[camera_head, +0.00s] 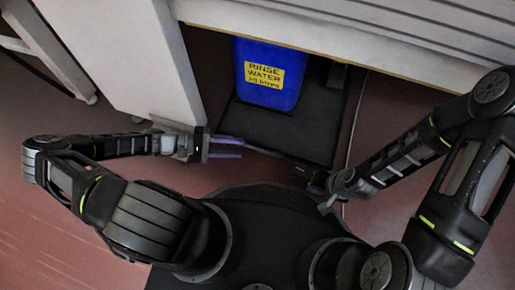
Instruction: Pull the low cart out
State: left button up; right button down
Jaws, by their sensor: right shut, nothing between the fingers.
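The low cart (275,125) is a flat black platform partly under the bench, with its front end showing. A blue bin (268,95) with a yellow "RINSE WATER" label stands on it. My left gripper (230,148) is at the cart's front left corner, its two fingers apart and pointing right. I see nothing between them. My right gripper (296,168) is shut and empty by the cart's front edge, toward the right. Whether either gripper touches the cart I cannot tell. The cart's rear is hidden under the bench.
A pale upright panel (125,55) stands left of the cart, and the bench top (350,35) overhangs it. A thin pale cable or line (353,125) runs down right of the cart. Reddish floor (45,230) is open at the lower left.

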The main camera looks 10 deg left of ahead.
aim_at(254, 148)
pick_arm(q)
jog(key=b+x, duration=0.2)
jog(key=x, duration=0.4)
jog(key=shift+w+d+f, duration=0.1)
jog(key=shift+d+f, duration=0.05)
jog(key=shift+d, duration=0.2)
jog(key=shift+w+d, duration=0.1)
jog(key=shift+d, duration=0.35)
jog(key=shift+c, duration=0.2)
grip_shut()
dwell(0.6)
